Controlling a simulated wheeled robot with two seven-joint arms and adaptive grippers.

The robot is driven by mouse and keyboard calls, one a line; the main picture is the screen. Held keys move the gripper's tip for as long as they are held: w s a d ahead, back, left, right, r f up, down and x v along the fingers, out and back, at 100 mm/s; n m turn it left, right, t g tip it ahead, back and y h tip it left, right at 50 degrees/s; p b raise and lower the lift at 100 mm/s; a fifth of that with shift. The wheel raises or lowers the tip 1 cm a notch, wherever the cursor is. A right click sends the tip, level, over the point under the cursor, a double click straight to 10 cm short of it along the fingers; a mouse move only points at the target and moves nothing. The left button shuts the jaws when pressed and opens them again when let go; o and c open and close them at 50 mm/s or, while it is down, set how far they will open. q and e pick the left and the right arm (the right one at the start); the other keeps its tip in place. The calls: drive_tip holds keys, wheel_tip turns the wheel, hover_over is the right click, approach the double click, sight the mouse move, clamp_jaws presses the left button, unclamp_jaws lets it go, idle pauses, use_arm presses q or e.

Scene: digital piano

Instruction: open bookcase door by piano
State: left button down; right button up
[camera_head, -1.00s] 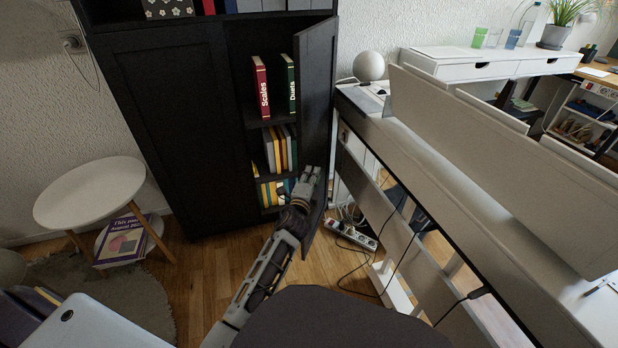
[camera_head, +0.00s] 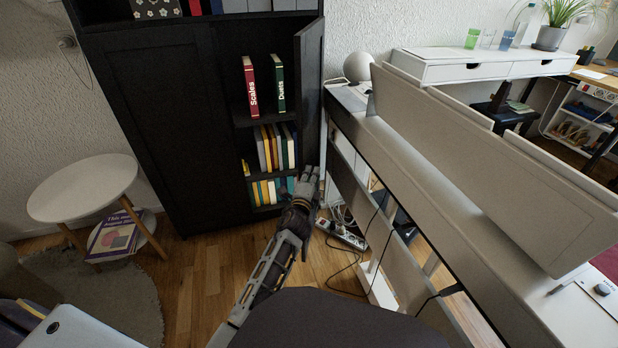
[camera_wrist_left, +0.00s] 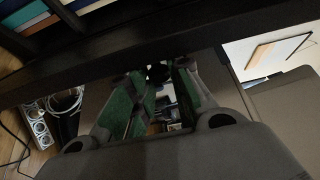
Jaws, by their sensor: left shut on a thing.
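The black bookcase (camera_head: 165,120) stands against the wall at the back left, its left door shut. Its right door (camera_head: 312,85) is swung wide open toward the piano and shows nearly edge-on. Books stand on the shelves behind it, among them a red Scales book (camera_head: 250,88) and a green Duets book (camera_head: 278,85). My left gripper (camera_head: 308,176) is at the lower part of the open door, shut on it. In the left wrist view its green-padded fingers (camera_wrist_left: 153,85) reach a dark bar; the exact contact is hidden. My right gripper is not in view.
The white piano (camera_head: 450,160) stands close to the right of the open door. A power strip (camera_head: 341,234) with cables lies on the floor between them. A small round white table (camera_head: 82,187) stands left. Bare wood floor lies before the bookcase.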

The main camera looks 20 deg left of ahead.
use_arm(q)
drive_tip(key=shift+d, duration=0.45)
drive_tip(key=c, duration=1.3)
unclamp_jaws()
drive_tip(key=shift+a, duration=0.1)
drive_tip(key=s, duration=0.7)
drive_tip(key=shift+s+d, duration=0.2)
drive_tip(key=shift+d, duration=0.15)
